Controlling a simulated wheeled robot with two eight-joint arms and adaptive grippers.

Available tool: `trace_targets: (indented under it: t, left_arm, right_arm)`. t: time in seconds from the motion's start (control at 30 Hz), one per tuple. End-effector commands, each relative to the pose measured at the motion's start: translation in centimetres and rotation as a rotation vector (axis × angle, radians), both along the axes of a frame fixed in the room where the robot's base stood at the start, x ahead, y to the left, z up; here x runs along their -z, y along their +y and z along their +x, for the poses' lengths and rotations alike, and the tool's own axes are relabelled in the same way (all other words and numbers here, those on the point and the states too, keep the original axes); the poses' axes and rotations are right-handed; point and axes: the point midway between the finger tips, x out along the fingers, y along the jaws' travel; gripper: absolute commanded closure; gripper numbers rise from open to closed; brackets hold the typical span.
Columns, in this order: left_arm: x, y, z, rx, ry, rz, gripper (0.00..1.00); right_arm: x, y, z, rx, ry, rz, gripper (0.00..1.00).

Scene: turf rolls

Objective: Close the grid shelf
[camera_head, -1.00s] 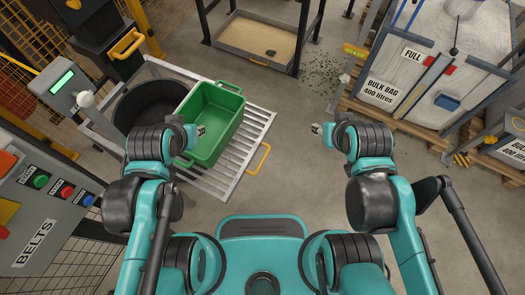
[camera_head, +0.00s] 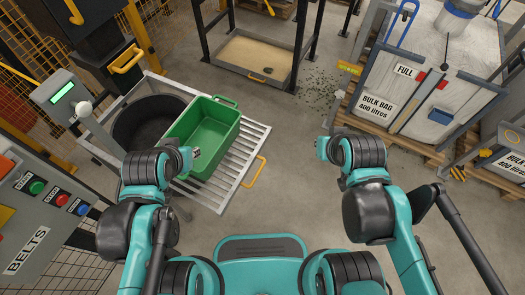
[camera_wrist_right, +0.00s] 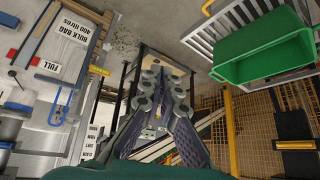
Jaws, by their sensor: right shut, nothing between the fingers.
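The grid shelf (camera_head: 257,140) is a pale metal grating with a yellow loop handle (camera_head: 255,172) on its right edge. It sticks out to the right beside a round black tub (camera_head: 145,118). A green crate (camera_head: 231,138) stands on it, covering part of its slats. In the right wrist view, the shelf (camera_wrist_right: 207,38) and crate (camera_wrist_right: 265,72) are at the upper right. My right gripper (camera_wrist_right: 167,78) is shut and empty; in the head view it (camera_head: 321,148) is right of the handle, apart from it. My left gripper (camera_head: 196,153) is by the crate's left side; its fingers are mostly hidden.
A control panel (camera_head: 40,200) stands at the left. A sand tray (camera_head: 262,55) lies at the back under a black frame. A bulk bag crate (camera_head: 425,85) stands on a pallet at the right. Floor between the shelf and the pallet is clear.

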Motion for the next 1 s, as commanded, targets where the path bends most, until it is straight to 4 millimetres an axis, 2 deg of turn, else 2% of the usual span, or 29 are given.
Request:
trace_targets:
  t: [0.13,0.23,0.47,0.67,0.8,1.0]
  left_arm:
    - [-0.1,0.0,0.0,0.0,0.0,0.0,0.74]
    - [-0.2,0.0,0.0,0.0,0.0,0.0,0.74]
    - [-0.3,0.0,0.0,0.0,0.0,0.0,0.74]
    - [-0.4,0.0,0.0,0.0,0.0,0.0,0.74]
    - [-0.4,0.0,0.0,0.0,0.0,0.0,0.74]
    - [-0.5,0.0,0.0,0.0,0.0,0.0,0.74]
  right_arm:
    - [-0.3,0.3,3.2,0.174,0.051,0.145,1.0]
    - [0.3,0.6,6.0,0.336,0.102,0.27,1.0]
    - [3.7,1.2,12.5,0.722,0.227,0.533,1.0]
    - [9.0,1.7,17.5,1.071,0.346,0.727,1.0]
    - [13.9,1.9,20.4,1.321,0.432,0.84,1.0]
    - [21.0,2.3,22.6,1.638,0.538,0.95,1.0]
